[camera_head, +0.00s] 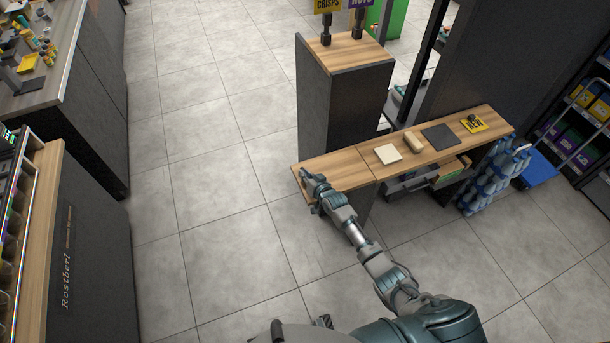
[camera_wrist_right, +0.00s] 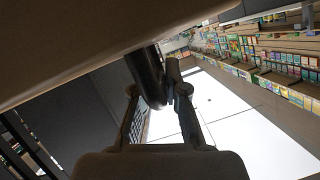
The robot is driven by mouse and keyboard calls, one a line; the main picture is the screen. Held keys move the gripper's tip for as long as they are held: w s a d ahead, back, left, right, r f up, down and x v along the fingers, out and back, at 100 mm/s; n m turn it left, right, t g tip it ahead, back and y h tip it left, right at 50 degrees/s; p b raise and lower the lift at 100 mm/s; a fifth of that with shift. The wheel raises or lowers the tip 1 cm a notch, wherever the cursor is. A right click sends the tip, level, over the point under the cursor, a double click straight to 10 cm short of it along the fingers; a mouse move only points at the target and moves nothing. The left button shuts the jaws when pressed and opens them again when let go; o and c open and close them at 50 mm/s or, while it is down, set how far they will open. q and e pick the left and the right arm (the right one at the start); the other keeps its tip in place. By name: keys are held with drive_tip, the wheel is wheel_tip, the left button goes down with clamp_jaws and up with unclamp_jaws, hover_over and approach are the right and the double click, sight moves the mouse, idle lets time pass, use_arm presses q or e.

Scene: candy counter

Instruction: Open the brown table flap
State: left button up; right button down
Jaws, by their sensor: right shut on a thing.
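The brown table flap (camera_head: 345,170) is the wooden left end of the counter, lying level with the rest of the top, with a seam on its right side. My right gripper (camera_head: 308,178) is at the flap's left end, near its front corner. In the right wrist view, my right gripper (camera_wrist_right: 165,95) is shut on a dark rounded part under a large brown surface (camera_wrist_right: 90,40), which looks like the flap's underside. The exact contact is partly hidden by the fingers. My left gripper is not in view.
The fixed counter top (camera_head: 455,140) holds a white pad (camera_head: 388,153), a beige block (camera_head: 413,142) and a dark mat (camera_head: 438,136). A tall dark cabinet (camera_head: 345,95) stands behind the flap. Blue bottles (camera_head: 490,180) stand at the right. The tiled floor (camera_head: 215,170) to the left is clear.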

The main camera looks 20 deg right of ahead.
drive_tip(key=c, duration=1.2)
unclamp_jaws()
drive_tip(key=shift+w+d+r, duration=0.1)
drive_tip(key=shift+r, duration=0.2)
drive_tip(key=shift+f, duration=0.1)
drive_tip(key=shift+s, duration=0.2)
drive_tip(key=shift+s+d, duration=0.1)
drive_tip(key=shift+s, duration=0.15)
drive_tip(key=v, duration=1.1)
drive_tip(key=shift+s, duration=0.15)
